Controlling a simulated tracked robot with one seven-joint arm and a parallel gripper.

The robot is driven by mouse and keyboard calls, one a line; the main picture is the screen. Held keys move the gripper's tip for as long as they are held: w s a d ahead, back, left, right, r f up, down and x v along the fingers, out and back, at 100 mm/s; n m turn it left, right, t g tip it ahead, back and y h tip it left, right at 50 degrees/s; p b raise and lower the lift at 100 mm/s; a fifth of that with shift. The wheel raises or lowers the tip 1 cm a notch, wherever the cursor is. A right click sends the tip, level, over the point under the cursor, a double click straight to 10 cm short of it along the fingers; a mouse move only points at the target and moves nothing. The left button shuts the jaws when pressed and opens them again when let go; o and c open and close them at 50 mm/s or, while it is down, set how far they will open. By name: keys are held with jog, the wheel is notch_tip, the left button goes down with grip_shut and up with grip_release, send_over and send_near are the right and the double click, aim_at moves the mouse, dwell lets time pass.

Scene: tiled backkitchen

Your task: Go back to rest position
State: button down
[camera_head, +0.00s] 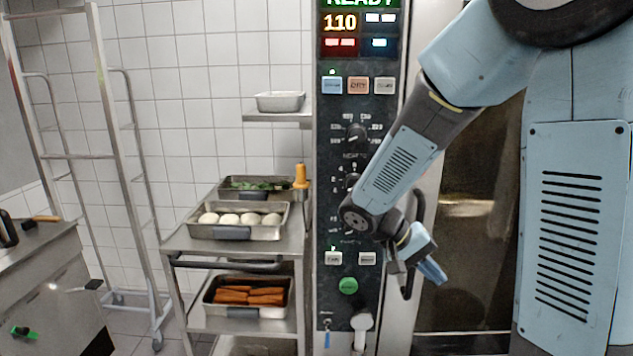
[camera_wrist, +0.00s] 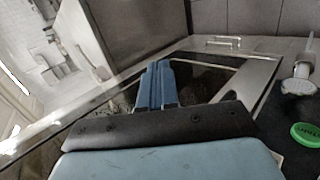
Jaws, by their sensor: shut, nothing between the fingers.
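My gripper (camera_head: 432,270) is in front of the oven, at the lower end of my blue arm, just right of the control panel. In the wrist view my gripper's blue fingers (camera_wrist: 156,84) are together with nothing between them. The oven's dark control panel (camera_head: 346,215) has a lit display, several buttons and round knobs. The oven door (camera_head: 470,215) with its dark glass is behind my arm, and its handle (camera_head: 416,205) is partly hidden by my wrist. I cannot tell whether my gripper touches the handle.
A steel cart (camera_head: 178,240) left of the oven holds a tray with white rounds (camera_head: 240,233), a tray with greens (camera_head: 250,183) and, lower, a tray with orange pieces (camera_head: 248,292). A tall rack (camera_head: 110,150) stands further left. A small pan (camera_head: 280,101) sits on a wall shelf.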

jog(key=s+r+n+t+y, duration=0.1)
jog(key=s+r+t+y, duration=0.6)
jog(key=s+r, duration=0.5)
notch_tip(320, 180, up, 2)
jog(key=shift+a+r+y, duration=0.2)
jog(key=shift+a+y, duration=0.05)
jog(key=shift+y, duration=0.85)
